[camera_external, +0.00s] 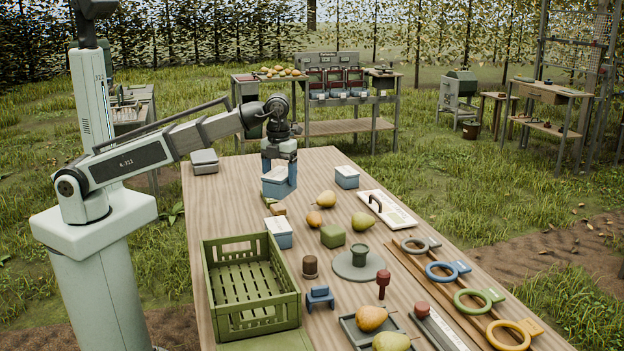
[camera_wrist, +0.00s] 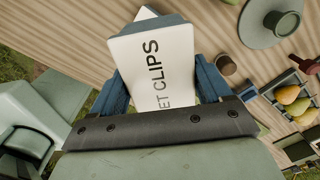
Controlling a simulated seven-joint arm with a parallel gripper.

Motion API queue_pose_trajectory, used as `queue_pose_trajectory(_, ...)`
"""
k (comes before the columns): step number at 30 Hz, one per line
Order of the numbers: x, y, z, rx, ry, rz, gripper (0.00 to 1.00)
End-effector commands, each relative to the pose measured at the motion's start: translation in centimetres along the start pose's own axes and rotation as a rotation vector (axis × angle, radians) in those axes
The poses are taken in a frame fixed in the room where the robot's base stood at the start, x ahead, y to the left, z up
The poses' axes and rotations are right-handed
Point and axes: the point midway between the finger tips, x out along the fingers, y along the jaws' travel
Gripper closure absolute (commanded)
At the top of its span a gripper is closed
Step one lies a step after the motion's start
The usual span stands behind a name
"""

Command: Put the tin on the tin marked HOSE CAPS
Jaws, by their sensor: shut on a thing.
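My gripper (camera_external: 279,172) is shut on a blue tin with a pale lid (camera_external: 275,181), over the far part of the table. In the wrist view the gripper's blue fingers (camera_wrist: 163,82) stand on both sides of this tin (camera_wrist: 150,55), whose lid shows "ET CLIPS", the start of the word hidden. I cannot tell whether its base touches the table. One blue tin with a white lid (camera_external: 279,233) stands nearer, beside the green crate. Another (camera_external: 347,177) stands to the right of my gripper. Neither label is readable, so I cannot tell which is HOSE CAPS.
The green slatted crate (camera_external: 252,315) fills the near left. A grey tin (camera_external: 205,162) stands at the far left corner. Pears (camera_external: 362,221), a green block (camera_external: 333,236), a round grey plate (camera_external: 358,265) and a trowel-like board (camera_external: 386,209) occupy the middle and right.

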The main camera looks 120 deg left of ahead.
Motion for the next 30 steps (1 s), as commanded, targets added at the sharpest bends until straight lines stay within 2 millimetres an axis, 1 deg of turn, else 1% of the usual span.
queue_pose_trajectory(1, 0.1, 0.5, -0.2, 0.002, 0.0, 0.0, 0.62)
queue_pose_trajectory(4, 0.3, 1.0, -0.5, 0.011, 0.0, 0.0, 0.62)
queue_pose_trajectory(8, 1.2, 1.1, -0.5, 0.021, 0.0, 0.0, 0.62)
queue_pose_trajectory(15, 4.7, 1.1, -0.5, 0.021, 0.001, 0.002, 0.62)
queue_pose_trajectory(18, 5.8, 1.1, -0.5, 0.02, 0.0, 0.001, 0.62)
queue_pose_trajectory(26, 7.3, 1.1, -0.5, 0.02, 0.0, 0.0, 0.62)
queue_pose_trajectory(30, 9.0, 1.1, -0.5, 0.02, 0.001, 0.001, 0.62)
